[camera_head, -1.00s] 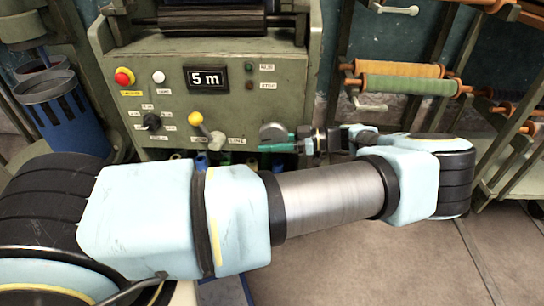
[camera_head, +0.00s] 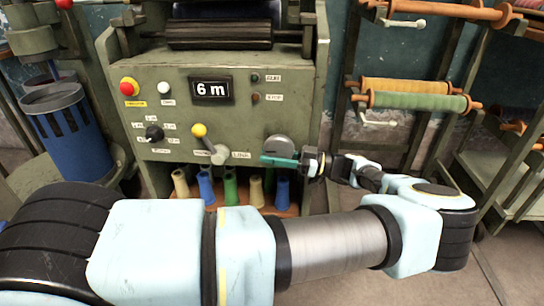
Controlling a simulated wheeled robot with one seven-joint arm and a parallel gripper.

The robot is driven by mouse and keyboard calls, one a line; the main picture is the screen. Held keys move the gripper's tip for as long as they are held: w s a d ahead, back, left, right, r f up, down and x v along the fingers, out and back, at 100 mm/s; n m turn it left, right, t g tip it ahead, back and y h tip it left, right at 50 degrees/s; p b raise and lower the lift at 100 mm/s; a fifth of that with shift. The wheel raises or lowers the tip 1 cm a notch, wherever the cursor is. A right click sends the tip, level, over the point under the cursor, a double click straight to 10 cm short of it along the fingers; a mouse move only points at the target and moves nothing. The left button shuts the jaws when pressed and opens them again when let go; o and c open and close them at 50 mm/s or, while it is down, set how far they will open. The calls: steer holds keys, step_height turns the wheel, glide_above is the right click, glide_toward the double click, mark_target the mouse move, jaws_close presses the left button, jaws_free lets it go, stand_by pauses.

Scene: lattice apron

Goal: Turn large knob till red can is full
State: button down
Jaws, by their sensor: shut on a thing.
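The large knob (camera_head: 279,144) is a grey round dial at the lower right of the green machine panel. My gripper (camera_head: 280,161), with teal fingers, reaches it from the right and is shut on it; the fingers cover its lower part. A display (camera_head: 211,89) on the panel reads "6 m". A smaller black knob (camera_head: 154,132) sits at the left of the panel.
A yellow-tipped lever (camera_head: 200,131) stands out left of my gripper. A red button (camera_head: 129,87) is at upper left. Several coloured spools (camera_head: 230,189) stand below the panel. A blue bin (camera_head: 75,140) is at left, racks with rolls (camera_head: 418,102) at right.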

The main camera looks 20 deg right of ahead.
steer(key=c, duration=0.6)
jaws_free()
steer(key=shift+a, duration=0.1)
steer(key=b+v, duration=0.1)
steer(key=v, duration=1)
steer(key=shift+r, duration=0.1)
